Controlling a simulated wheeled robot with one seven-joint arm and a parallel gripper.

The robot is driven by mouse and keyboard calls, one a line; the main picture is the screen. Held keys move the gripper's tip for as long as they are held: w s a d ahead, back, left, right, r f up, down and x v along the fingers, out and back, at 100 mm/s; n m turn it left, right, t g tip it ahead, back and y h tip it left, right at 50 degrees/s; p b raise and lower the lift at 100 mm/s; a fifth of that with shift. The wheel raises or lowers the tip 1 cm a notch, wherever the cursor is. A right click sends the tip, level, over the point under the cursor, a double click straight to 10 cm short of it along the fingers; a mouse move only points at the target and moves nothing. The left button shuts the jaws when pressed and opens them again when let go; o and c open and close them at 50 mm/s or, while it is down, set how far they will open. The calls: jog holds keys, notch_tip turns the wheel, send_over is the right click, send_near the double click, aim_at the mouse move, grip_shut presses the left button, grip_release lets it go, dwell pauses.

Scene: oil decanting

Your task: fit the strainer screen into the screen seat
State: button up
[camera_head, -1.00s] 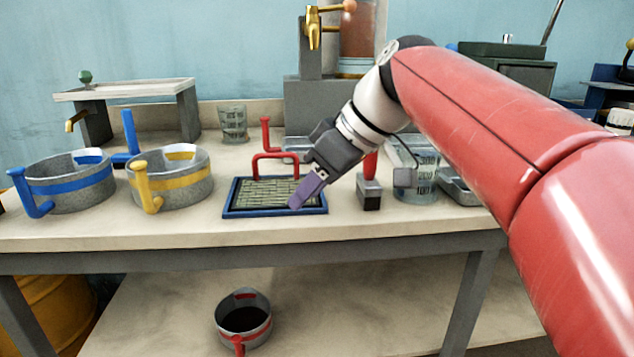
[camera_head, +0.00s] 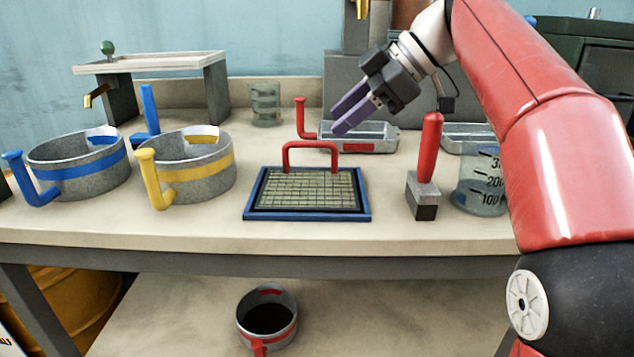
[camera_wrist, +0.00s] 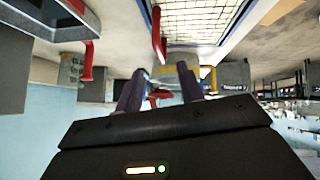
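The strainer screen is a greenish mesh panel (camera_head: 307,191) lying flat on the bench, with a red U-shaped handle (camera_head: 310,147) at its back edge. A blue frame (camera_head: 306,216) surrounds the mesh; I cannot tell whether this frame is the screen seat or part of the screen. My gripper (camera_head: 337,121) is raised behind and right of the red handle, apart from it, with its two purple fingers spread and nothing held. In the wrist view the fingers (camera_wrist: 159,88) show a gap, and the mesh (camera_wrist: 200,18) and red handle (camera_wrist: 158,38) lie beyond them.
Blue-banded (camera_head: 85,181) and yellow-banded (camera_head: 190,172) pots stand left. A red-handled block (camera_head: 423,196) and a measuring beaker (camera_head: 477,190) stand right. A metal tray (camera_head: 375,144) and a red post (camera_head: 300,117) are behind. Bare bench lies in front of the blue frame.

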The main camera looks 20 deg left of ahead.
aim_at(322, 141)
jog(key=b+x, duration=0.1)
jog(key=x, duration=0.5)
jog(key=shift+d+f, duration=0.1)
grip_shut()
